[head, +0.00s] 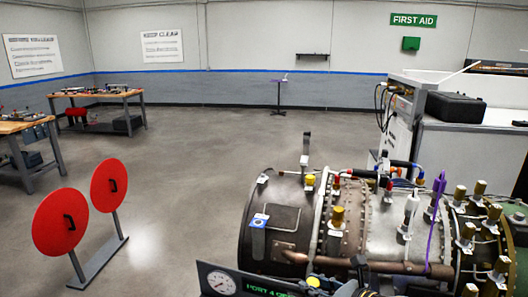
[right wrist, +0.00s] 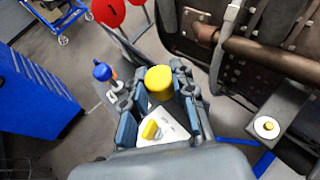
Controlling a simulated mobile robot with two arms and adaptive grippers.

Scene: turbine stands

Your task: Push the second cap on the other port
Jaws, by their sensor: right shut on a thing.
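My right gripper (head: 322,287) is low in the middle of the head view, in front of the turbine (head: 285,215). In the right wrist view its blue-padded fingers are shut on a yellow cap (right wrist: 158,80). The cap also shows at the bottom of the head view (head: 313,281). Another yellow cap (head: 310,180) sits on top of the turbine casing, apart from the gripper. I cannot make out an open port under the held cap. A white plate with a yellow piece (right wrist: 152,130) shows between the fingers near the palm. My left gripper is not in view.
A gauge panel (head: 222,282) with green text starting "PORT 4" stands before the turbine. A copper pipe (head: 375,265) runs along the casing. Two red discs (head: 60,222) on a stand are at the left. The floor between is clear. A blue cabinet (right wrist: 35,100) shows in the wrist view.

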